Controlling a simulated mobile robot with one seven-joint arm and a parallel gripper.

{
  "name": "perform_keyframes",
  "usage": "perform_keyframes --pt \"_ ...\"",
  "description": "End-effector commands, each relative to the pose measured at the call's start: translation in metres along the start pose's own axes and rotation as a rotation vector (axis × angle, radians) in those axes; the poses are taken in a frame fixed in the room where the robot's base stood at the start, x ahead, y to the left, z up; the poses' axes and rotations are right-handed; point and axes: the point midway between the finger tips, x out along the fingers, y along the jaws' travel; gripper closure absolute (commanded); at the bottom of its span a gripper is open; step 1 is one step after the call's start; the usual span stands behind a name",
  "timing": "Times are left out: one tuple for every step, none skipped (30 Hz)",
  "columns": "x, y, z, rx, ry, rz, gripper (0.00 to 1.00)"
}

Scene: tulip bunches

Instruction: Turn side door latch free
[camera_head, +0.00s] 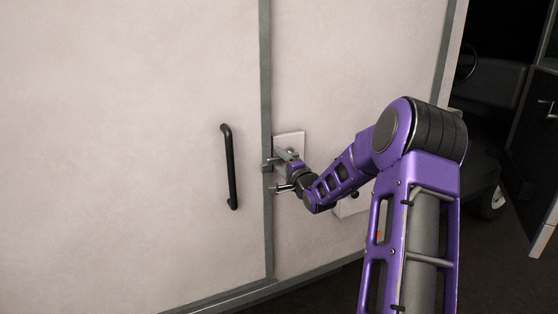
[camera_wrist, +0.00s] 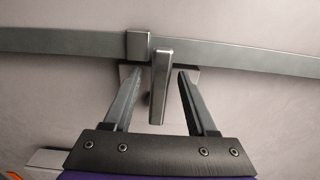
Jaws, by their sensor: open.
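The side door (camera_head: 150,150) is a pale panel, closed against a grey vertical frame strip (camera_head: 267,90). The latch plate (camera_head: 290,141) is on the pale wall just right of that strip. In the wrist view the grey latch lever (camera_wrist: 161,85) stands between my two fingers, its end reaching over the strip beside a small square catch block (camera_wrist: 138,46). My gripper (camera_head: 284,178) is at the latch, and its fingers (camera_wrist: 161,74) are open on either side of the lever, with gaps visible. In the head view my wrist partly hides the latch.
A black vertical handle (camera_head: 230,167) is on the door, left of the latch. A second pale plate (camera_head: 350,204) is on the wall behind my arm. A dark open space with a seat (camera_head: 494,82) is at the right.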

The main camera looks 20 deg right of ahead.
Motion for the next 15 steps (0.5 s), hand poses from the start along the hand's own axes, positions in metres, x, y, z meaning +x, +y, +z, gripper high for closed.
perform_keyframes --pt "0.0035 -0.0002 -0.0002 0.000 0.000 0.000 0.43" --pt "0.0047 0.0001 -0.0001 0.000 0.000 0.000 0.43" --pt "0.0059 0.0003 0.0000 0.000 0.000 0.001 0.43" --pt "0.0065 0.0004 0.0000 0.000 0.000 0.001 0.43" --pt "0.0070 0.0004 0.0000 0.000 0.000 0.001 0.43" --pt "0.0072 0.0004 0.0000 0.000 0.000 0.001 0.43" --pt "0.0072 0.0004 0.0000 0.000 0.000 0.001 0.43" --pt "0.0072 0.0004 0.0000 0.000 0.000 0.001 0.43" --pt "0.0071 0.0004 -0.0001 0.000 0.000 0.001 0.43" --pt "0.0070 0.0003 0.0000 0.000 0.000 0.001 0.43" --pt "0.0070 0.0003 0.0000 0.000 0.000 0.001 0.43" --pt "0.0069 0.0003 -0.0001 0.000 0.000 0.001 0.46" --pt "0.0069 0.0002 0.0000 -0.001 0.000 0.001 0.52" --pt "0.0069 0.0002 0.0000 -0.001 0.000 0.001 0.57" --pt "0.0069 0.0002 -0.0001 -0.001 0.000 0.001 0.64"
